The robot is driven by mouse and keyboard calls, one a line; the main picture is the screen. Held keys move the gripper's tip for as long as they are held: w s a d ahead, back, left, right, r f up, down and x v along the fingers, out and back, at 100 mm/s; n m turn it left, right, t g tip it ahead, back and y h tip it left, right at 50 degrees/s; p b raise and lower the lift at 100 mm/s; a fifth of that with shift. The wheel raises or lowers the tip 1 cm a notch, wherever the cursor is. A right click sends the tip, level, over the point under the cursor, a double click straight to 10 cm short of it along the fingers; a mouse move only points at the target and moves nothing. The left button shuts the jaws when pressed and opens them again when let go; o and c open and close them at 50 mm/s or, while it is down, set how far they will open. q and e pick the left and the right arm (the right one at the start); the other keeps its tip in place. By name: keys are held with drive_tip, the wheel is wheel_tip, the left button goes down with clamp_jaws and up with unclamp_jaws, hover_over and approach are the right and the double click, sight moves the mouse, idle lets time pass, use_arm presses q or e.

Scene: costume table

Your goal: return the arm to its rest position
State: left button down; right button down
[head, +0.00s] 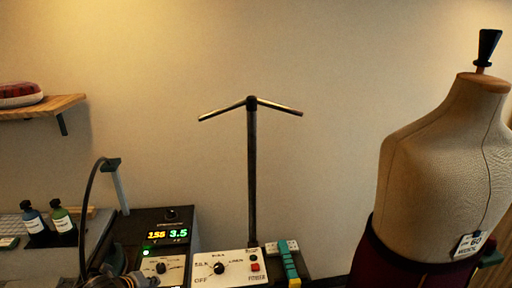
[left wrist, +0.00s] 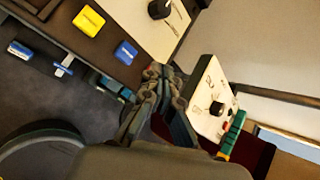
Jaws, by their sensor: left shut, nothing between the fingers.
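My left gripper (left wrist: 155,80) shows in the middle of the left wrist view, its fingers together and empty. In the head view only a dark part of my left gripper or arm (head: 120,281) shows at the bottom edge, in front of the black control box. In the left wrist view the fingers appear beside a white dial panel (left wrist: 210,100); I cannot tell the gap between them. My right gripper is not in view.
A black box with a lit display (head: 168,234) and a white dial panel (head: 222,268) stand at bottom centre. A metal T-stand (head: 252,170) rises behind. A dress form (head: 435,170) stands right. Two bottles (head: 63,220) stand left, below a wooden shelf (head: 40,106).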

use_arm(q)
drive_tip(key=s+d+f+n+g+h, duration=0.1)
drive_tip(key=s+d+f+n, duration=0.1)
drive_tip(key=s+d+n, duration=0.6)
drive_tip(key=s+d+f+n+g+h, duration=0.1)
drive_tip(key=s+d, duration=0.5)
drive_tip(key=d, duration=0.5)
drive_tip(key=s+a+r+n+g+y, duration=0.1)
drive_tip(key=s+a+r+n+g, duration=0.1)
drive_tip(key=s+n, duration=0.65)
drive_tip(key=s+a+r+n+g+y, duration=0.1)
drive_tip(key=s+a+r+n+y, duration=0.1)
drive_tip(key=s+n, duration=0.7)
wheel_tip(320, 180, down, 33)
drive_tip(key=s+m+g+b, duration=0.2)
drive_tip(key=s+b, duration=0.1)
drive_tip(key=b, duration=0.2)
drive_tip(key=s+a+f+b, duration=0.2)
drive_tip(key=s+f+b, duration=0.1)
drive_tip(key=s+f, duration=1.2)
wheel_tip(320, 180, down, 3)
drive_tip(key=shift+s+a+r+g, duration=0.15)
drive_tip(key=shift+s+a+g, duration=0.2)
drive_tip(key=shift+g, duration=0.05)
